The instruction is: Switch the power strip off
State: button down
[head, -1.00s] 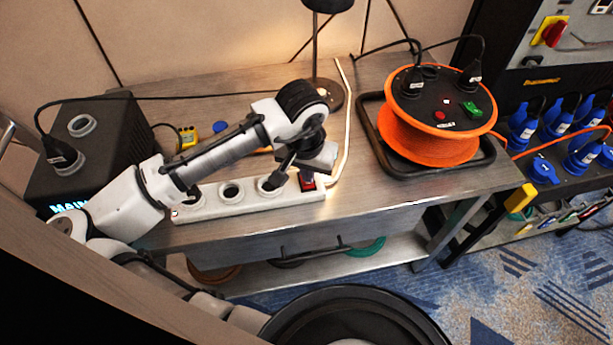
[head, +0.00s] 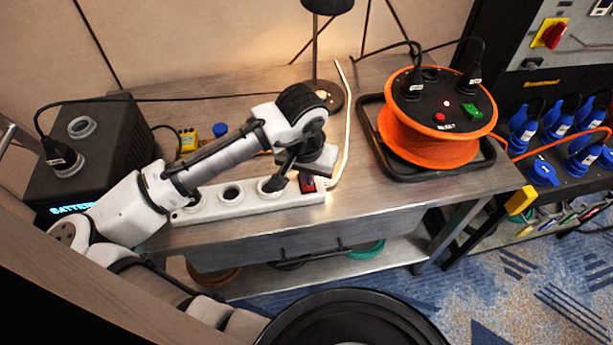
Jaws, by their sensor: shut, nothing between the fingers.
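The white power strip (head: 232,204) lies along the front of the metal bench. Several round sockets show on its top, with no plugs seen in them. Its red rocker switch (head: 308,184) is at the right end, partly hidden by my gripper. My gripper (head: 280,184) points down over the right part of the strip, its dark fingers just left of the switch, by the rightmost visible socket. The fingers look closed and empty. I cannot tell whether they touch the strip. Which way the rocker is tipped is too small to tell.
An orange cable reel (head: 432,125) stands right of the strip. A black power box (head: 85,150) with a lit display stands at the left. A black lamp (head: 316,60) stands behind my gripper. A yellow device (head: 188,140) lies behind my arm.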

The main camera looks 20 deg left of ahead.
notch_tip(320, 180, up, 6)
jog(key=p, duration=0.5)
jog(key=shift+r, duration=0.2)
dwell(0.3)
